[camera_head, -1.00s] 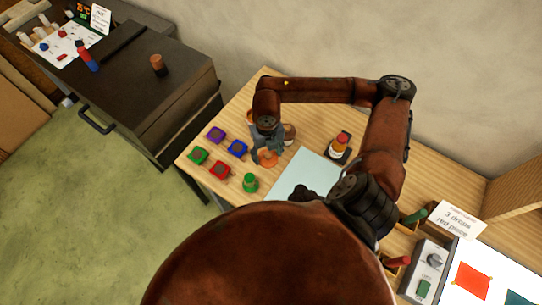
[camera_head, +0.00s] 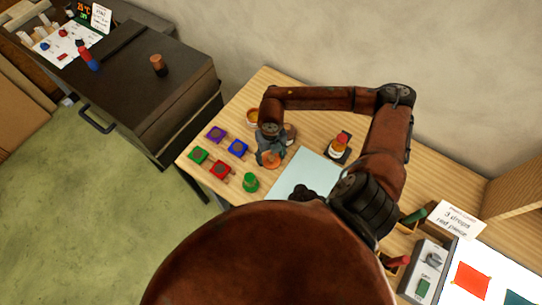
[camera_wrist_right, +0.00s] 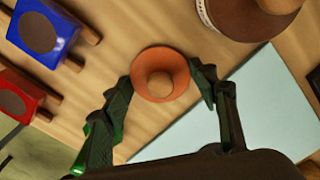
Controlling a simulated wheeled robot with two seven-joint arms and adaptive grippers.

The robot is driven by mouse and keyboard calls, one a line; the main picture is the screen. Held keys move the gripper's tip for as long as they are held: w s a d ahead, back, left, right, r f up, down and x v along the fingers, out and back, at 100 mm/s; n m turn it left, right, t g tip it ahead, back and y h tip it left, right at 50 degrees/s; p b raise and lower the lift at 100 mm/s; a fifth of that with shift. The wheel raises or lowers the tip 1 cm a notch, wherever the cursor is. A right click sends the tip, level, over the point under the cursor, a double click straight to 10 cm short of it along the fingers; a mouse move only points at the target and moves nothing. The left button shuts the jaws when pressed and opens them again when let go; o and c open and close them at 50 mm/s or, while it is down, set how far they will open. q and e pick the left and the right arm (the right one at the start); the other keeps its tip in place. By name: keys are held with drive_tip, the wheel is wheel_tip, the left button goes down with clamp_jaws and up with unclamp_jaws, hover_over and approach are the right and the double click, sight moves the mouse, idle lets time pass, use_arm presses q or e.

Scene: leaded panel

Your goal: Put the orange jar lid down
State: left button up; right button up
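The orange jar lid (camera_head: 271,161) is a round disc with a paler round centre. It is between the two fingers of my right gripper (camera_head: 270,153), over the wooden table left of the pale blue sheet. In the right wrist view the lid (camera_wrist_right: 161,61) sits between the fingertips of the right gripper (camera_wrist_right: 161,78), which meet its sides. I cannot tell whether its underside touches the table. My left gripper is not in view.
A brown-topped jar (camera_wrist_right: 248,14) stands close behind the gripper. The pale sheet (camera_head: 305,174) and an orange bottle (camera_head: 338,147) are to the right. Bare wood (camera_wrist_right: 95,95) surrounds the lid.

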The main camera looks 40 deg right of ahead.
sight(271, 156)
drive_tip(key=o, duration=0.4)
wheel_tip(271, 156, up, 12)
drive_tip(key=shift+r, duration=0.2)
idle(0.4)
idle(0.5)
